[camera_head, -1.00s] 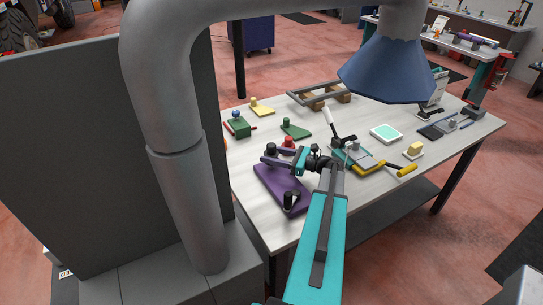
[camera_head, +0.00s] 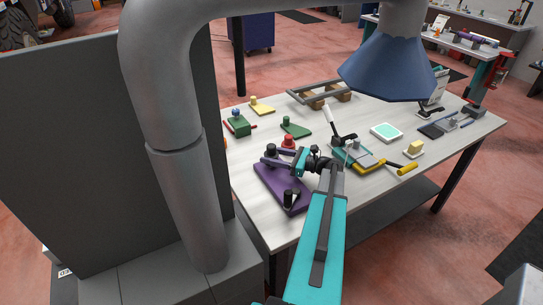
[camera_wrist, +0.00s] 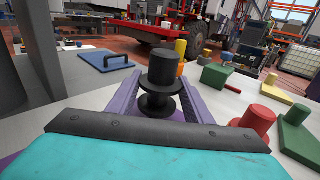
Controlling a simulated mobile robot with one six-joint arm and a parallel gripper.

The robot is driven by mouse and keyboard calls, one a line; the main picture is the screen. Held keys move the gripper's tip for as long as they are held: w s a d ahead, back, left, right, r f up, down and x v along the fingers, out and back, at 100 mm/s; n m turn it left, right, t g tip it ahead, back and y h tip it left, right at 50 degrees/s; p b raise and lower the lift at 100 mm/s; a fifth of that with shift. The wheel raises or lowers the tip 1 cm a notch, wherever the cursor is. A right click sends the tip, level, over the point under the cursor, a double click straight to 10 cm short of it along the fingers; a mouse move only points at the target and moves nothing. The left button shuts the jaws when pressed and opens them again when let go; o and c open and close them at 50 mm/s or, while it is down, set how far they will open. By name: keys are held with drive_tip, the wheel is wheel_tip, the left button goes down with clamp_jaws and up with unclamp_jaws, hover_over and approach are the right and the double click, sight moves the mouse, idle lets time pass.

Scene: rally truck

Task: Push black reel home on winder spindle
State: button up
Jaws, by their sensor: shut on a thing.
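The black reel (camera_wrist: 160,92) stands upright between the two purple fingers of my gripper (camera_wrist: 160,82) in the wrist view, with its wide flanges and narrower top showing. In the head view the reel (camera_head: 271,150) is at the far end of the purple winder base (camera_head: 281,187). My gripper (camera_head: 268,157) is shut on it, with a finger on each side. The spindle under the reel is hidden, so I cannot tell how far down the reel sits. A black part with a pale top (camera_head: 290,200) stands at the near end of the base.
A red knobbed piece (camera_head: 288,142) stands close behind my gripper. Green (camera_head: 295,130) and yellow (camera_head: 261,107) handled plates lie farther back. A yellow-handled tool (camera_head: 400,170) lies to the right. A blue hood (camera_head: 390,70) hangs above the table.

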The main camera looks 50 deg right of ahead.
sight(271, 146)
drive_tip(key=shift+f+b, duration=0.35)
drive_tip(key=shift+f, duration=0.55)
drive_tip(key=o, duration=2)
drive_tip(key=shift+f, duration=0.1)
drive_tip(key=shift+r+p, duration=1.95)
drive_tip(key=shift+r, duration=1.7)
clamp_jaws()
